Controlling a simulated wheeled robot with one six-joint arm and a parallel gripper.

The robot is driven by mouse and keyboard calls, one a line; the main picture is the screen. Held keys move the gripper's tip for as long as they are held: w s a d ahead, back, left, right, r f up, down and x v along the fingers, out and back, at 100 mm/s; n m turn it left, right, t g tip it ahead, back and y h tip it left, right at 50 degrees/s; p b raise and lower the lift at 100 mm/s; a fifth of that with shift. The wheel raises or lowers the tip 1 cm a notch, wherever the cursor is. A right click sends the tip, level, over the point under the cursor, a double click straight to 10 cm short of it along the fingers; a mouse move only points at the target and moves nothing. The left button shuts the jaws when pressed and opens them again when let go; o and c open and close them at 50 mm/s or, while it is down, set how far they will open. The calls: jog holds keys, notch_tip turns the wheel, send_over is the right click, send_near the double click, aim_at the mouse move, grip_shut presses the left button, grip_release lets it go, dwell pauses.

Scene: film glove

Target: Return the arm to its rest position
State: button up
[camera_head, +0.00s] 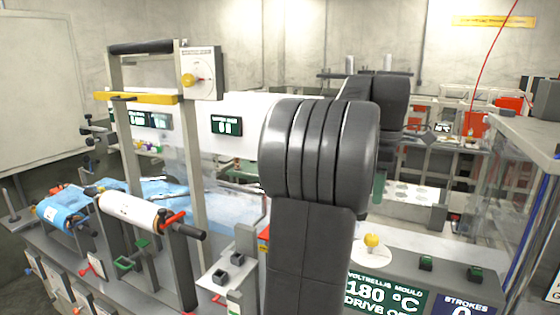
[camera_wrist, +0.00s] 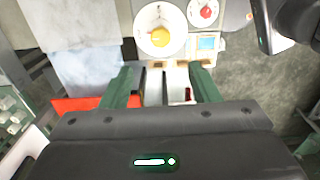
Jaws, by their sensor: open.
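My gripper (camera_wrist: 163,84) shows in the wrist view with its two green fingers apart and nothing held between them. Below the fingertips are a yellow knob (camera_wrist: 161,37) on a white round plate and a small pale screen (camera_wrist: 208,44). In the head view my dark grey arm (camera_head: 315,160) rises bent through the middle of the picture.
A frame with a white roll (camera_head: 140,211) and blue film (camera_head: 62,207) stands left. A console with a yellow knob (camera_head: 371,240) and an "180 °C" display (camera_head: 385,297) is right of the arm. A red cable (camera_head: 489,62) hangs far right, above clear panels (camera_head: 520,190).

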aim_at(372, 237)
notch_tip(372, 237, down, 13)
jog(key=shift+f+p, duration=0.1)
jog(key=shift+p, duration=0.6)
jog(key=m, duration=0.8)
jog(key=shift+m+b, duration=0.3)
jog(key=shift+b, duration=0.05)
jog(key=m+b, duration=0.2)
jog(key=m, duration=0.4)
jog(key=shift+m+b, duration=0.95)
jog(key=shift+m, duration=0.65)
jog(key=shift+s+r, duration=0.15)
jog(key=shift+r, duration=0.1)
